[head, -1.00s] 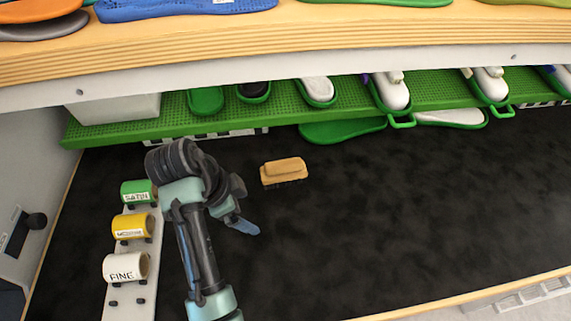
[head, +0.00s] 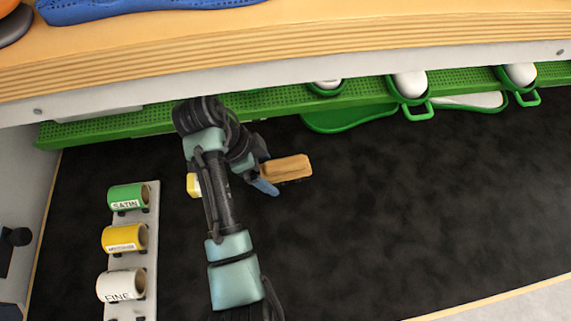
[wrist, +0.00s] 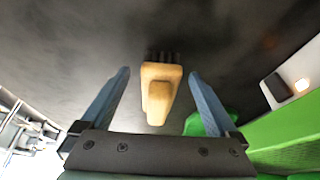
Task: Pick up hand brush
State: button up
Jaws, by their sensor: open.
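The hand brush (head: 288,168) has a tan wooden body and dark bristles. It lies on the black surface, just right of my gripper (head: 266,181) in the head view. In the wrist view the brush (wrist: 160,88) shows between the two blue fingers of my gripper (wrist: 160,74), with a gap on each side. The gripper is open and holds nothing. In the head view one blue finger shows beside the brush's lower left; the other is hard to make out. My arm may cover the brush's left end.
Green, yellow and white rolls stand on a rack (head: 149,265) at the left. A green perforated shelf (head: 160,122) with insoles and shoe forms runs behind the brush, under a wooden ledge (head: 330,40). A small yellow item (head: 193,185) is partly behind my arm. The black surface (head: 430,210) at right is clear.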

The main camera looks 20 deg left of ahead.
aim_at(286, 162)
jog(key=w+d, duration=0.1)
jog(key=w+d+p, duration=0.1)
jog(key=d, duration=0.1)
jog(key=w+d, duration=0.1)
jog(key=shift+w+d+f, duration=0.15)
jog(key=shift+f, duration=0.4)
jog(key=c, duration=1.4)
grip_shut()
jog(key=shift+w+p, duration=0.1)
jog(key=shift+p, duration=0.2)
